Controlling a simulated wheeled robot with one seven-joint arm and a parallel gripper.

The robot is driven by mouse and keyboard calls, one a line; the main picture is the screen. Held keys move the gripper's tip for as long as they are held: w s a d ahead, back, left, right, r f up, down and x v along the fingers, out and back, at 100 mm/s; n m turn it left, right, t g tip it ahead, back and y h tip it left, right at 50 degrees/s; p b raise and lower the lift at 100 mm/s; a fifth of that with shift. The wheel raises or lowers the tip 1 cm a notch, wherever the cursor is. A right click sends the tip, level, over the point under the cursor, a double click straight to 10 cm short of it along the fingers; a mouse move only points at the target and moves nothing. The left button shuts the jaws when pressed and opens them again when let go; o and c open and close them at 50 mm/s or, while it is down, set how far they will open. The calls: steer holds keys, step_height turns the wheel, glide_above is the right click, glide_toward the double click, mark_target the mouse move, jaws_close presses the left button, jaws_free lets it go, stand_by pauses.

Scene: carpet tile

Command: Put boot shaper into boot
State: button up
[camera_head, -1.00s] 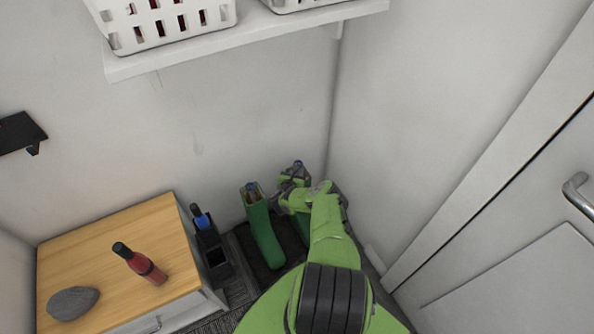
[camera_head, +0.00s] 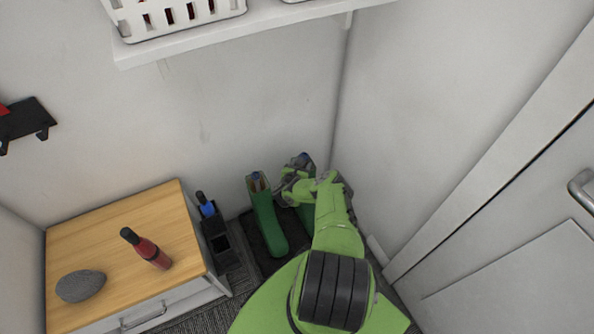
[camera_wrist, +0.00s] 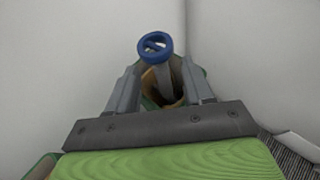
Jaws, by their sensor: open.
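Two green boots stand side by side on a dark tray (camera_head: 255,262). The right boot (camera_head: 305,213) is mostly hidden behind my arm. A boot shaper (camera_wrist: 157,72) with a blue ring handle (camera_wrist: 155,46) stands in this boot's opening in the wrist view; the boot's rim (camera_wrist: 203,75) shows around it. My gripper (camera_wrist: 160,90) is open, with a finger on each side of the shaper. In the head view, my gripper (camera_head: 288,186) is at the boot top.
A black holder (camera_head: 219,238) with a blue-banded item stands between cabinet and tray. Walls close in behind and right; a shelf (camera_head: 230,38) is above.

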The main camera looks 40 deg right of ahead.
steer(key=p+v, duration=0.4)
steer(key=v, duration=1)
steer(key=shift+s+r, duration=0.1)
steer(key=shift+r, duration=0.05)
